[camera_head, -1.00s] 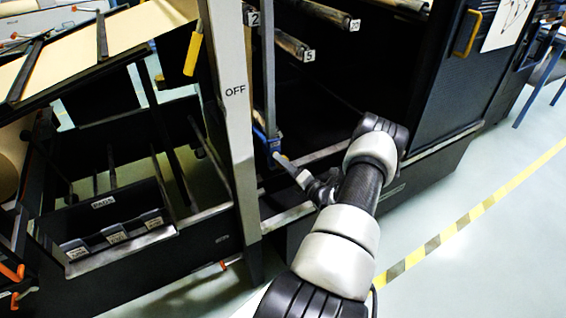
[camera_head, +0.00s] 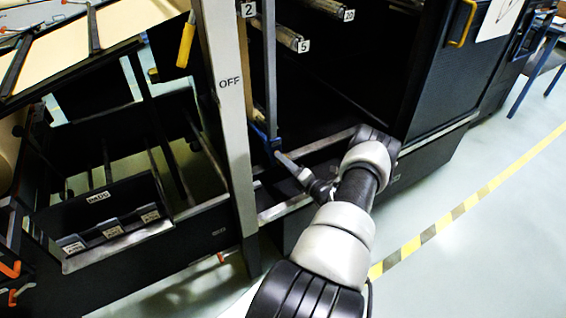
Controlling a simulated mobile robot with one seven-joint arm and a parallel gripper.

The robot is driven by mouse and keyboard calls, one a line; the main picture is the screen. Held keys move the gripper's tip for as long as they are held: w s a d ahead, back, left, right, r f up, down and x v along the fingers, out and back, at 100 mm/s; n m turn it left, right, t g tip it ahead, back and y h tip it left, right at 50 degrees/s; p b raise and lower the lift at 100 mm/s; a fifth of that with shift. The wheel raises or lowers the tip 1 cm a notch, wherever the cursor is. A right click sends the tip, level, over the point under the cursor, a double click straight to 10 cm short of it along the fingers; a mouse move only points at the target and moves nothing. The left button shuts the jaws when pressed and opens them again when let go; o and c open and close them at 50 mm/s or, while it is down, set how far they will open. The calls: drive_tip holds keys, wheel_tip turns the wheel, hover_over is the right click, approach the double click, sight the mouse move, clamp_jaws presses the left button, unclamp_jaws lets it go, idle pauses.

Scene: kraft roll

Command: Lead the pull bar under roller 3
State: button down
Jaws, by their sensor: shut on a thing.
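My gripper (camera_head: 280,157) reaches into the dark machine frame, just right of the grey post marked OFF. It is shut on a blue piece (camera_head: 264,139) that I take to be part of the pull bar; the rest of the bar is not clear to see. The blue piece is low, beside the foot of a thin upright rail. A roller labelled 5 (camera_head: 287,36) and one labelled 20 (camera_head: 325,8) stick out above it. I can read no label 3.
The grey OFF post (camera_head: 229,120) stands close left of my gripper. A dark cabinet door with a yellow handle (camera_head: 462,22) is at the right. A bin marked RAGS (camera_head: 98,197) is at the left. The floor beyond the yellow-black tape (camera_head: 458,211) is clear.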

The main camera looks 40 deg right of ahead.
drive_tip(key=shift+s+d+f, duration=0.2)
drive_tip(key=shift+d, duration=0.55)
drive_tip(key=shift+s+d+f, duration=0.15)
drive_tip(key=shift+d+f, duration=0.1)
drive_tip(key=shift+d, duration=0.45)
drive_tip(key=shift+s+d+f, duration=0.2)
drive_tip(key=shift+d, duration=0.55)
drive_tip(key=shift+d+r, duration=0.1)
drive_tip(key=shift+s+d+r, duration=0.25)
drive_tip(key=shift+d+r, duration=0.6)
drive_tip(key=shift+d, duration=0.1)
drive_tip(key=shift+s+d+r, duration=0.2)
drive_tip(key=shift+d+r, duration=0.65)
drive_tip(key=shift+d, duration=0.1)
drive_tip(key=s+d+r+p, duration=0.1)
drive_tip(key=d+r+p, duration=0.2)
drive_tip(key=r, duration=1.2)
drive_tip(key=s+d+r+p, duration=0.2)
drive_tip(key=d+r, duration=0.7)
drive_tip(key=r, duration=0.6)
drive_tip(key=shift+d+p, duration=0.3)
drive_tip(key=shift+p, duration=0.5)
